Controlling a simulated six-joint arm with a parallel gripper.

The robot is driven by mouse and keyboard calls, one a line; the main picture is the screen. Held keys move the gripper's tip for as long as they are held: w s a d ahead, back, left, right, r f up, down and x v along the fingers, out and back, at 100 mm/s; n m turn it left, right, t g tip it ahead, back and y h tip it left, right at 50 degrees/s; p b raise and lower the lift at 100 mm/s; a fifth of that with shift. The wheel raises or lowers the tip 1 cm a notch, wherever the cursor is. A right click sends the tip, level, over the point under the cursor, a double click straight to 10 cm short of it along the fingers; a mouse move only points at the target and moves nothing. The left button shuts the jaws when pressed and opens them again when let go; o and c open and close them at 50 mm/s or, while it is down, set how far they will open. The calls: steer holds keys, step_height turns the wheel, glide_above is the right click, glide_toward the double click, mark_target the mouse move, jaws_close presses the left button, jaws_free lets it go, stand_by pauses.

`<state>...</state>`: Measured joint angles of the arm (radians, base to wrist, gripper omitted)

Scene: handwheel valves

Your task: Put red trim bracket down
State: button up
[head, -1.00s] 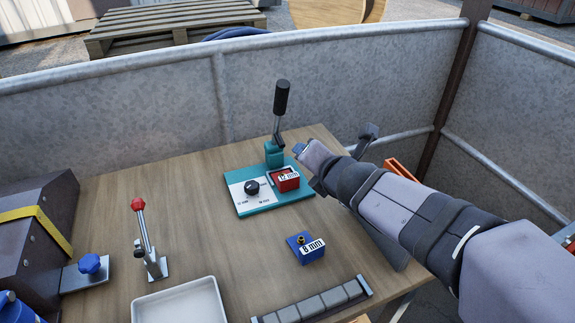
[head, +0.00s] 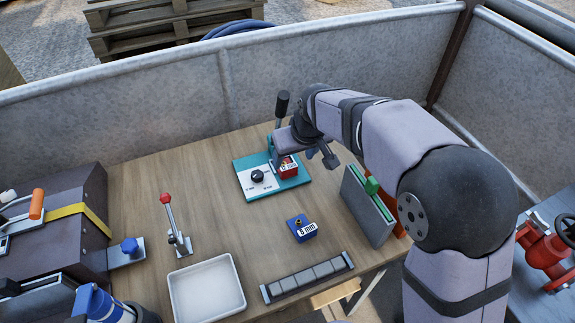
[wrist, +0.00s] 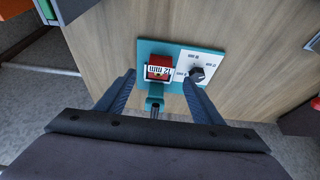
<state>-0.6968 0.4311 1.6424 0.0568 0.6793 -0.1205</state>
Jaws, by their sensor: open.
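I cannot pick out a separate red trim bracket. A red block (head: 288,167) marked 12 mm sits in the teal-edged fixture (head: 250,187), partly hidden by my arm in the head view. It also shows in the wrist view (wrist: 158,66). My gripper (wrist: 159,77) is open, with its two fingers apart and nothing held between them. The fixture, red block and teal lever base (wrist: 155,98) appear in the gap between the fingers, below the gripper. I cannot tell the exact height. The black lever handle (head: 282,104) stands upright close to my arm.
A blue 8 mm block (head: 302,228) lies in front of the fixture. A red-knobbed lever (head: 173,220), white tray (head: 207,290) and slotted grey strip (head: 307,276) are nearby. A grey upright panel with a green piece (head: 371,186) stands at right. Bare wood lies left of the fixture.

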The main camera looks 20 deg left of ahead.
mark_target(289, 167)
steer(key=shift+p+x, duration=0.9)
steer(key=shift+x, duration=2.75)
steer(key=c, duration=1.3)
steer(key=shift+r, duration=0.15)
steer(key=shift+r, duration=0.45)
steer(key=shift+s+a+r+b, duration=0.2)
steer(key=shift+r+b, duration=0.15)
steer(key=shift+r, duration=0.2)
steer(key=shift+s+a+r+b, duration=0.1)
steer(key=shift+a+r+b, duration=0.1)
steer(key=shift+r+b, duration=0.25)
steer(key=s+a+b, duration=0.2)
steer(key=s+a, duration=1)
steer(key=shift+r+b, duration=0.15)
steer(key=shift+b, duration=0.2)
